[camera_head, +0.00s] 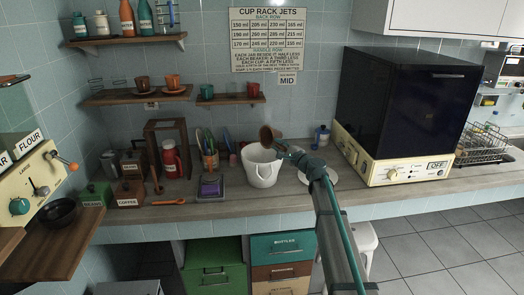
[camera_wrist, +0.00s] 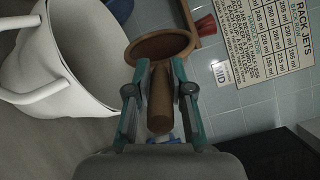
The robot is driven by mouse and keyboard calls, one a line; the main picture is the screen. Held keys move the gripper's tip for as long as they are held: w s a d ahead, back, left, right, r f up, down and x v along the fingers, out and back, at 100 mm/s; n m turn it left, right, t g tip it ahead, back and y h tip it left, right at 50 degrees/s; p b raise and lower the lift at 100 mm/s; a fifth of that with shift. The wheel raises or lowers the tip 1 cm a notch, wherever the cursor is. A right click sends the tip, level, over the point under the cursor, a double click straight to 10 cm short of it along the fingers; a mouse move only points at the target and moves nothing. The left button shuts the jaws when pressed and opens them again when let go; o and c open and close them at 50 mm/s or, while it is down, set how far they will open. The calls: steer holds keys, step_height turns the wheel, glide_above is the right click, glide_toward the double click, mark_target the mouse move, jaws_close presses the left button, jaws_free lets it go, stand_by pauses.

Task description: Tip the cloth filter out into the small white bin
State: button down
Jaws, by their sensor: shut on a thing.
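The cloth filter (camera_head: 267,136) is a brown cup-like piece. In the wrist view its round brown rim (camera_wrist: 160,46) and thick brown handle (camera_wrist: 160,100) show. My gripper (camera_head: 284,151) has its teal fingers shut on the handle, one on each side, also in the wrist view (camera_wrist: 160,70). The small white bin (camera_head: 262,172) stands upright on the counter, with an open top and a handle. The filter is held above the bin's rim, toward its back right. In the wrist view the bin (camera_wrist: 28,70) is at the left, apart from the filter. The contents of both cannot be made out.
A white plate (camera_head: 334,182) lies right of the bin, partly behind my arm. A dark machine (camera_head: 410,110) stands farther right. A small shelf (camera_head: 231,100) hangs behind.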

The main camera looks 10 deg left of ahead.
steer(key=w+d+r+m+p, duration=0.3)
steer(key=w+d+m+p, duration=0.4)
steer(key=m+p, duration=0.6)
step_height(320, 180, down, 7)
steer(key=w+d+m+p, duration=0.2)
steer(key=m, duration=0.1)
steer(key=shift+w+d+g, duration=0.25)
steer(key=shift+d+g, duration=0.1)
steer(key=shift+g, duration=0.05)
stand_by(1.0)
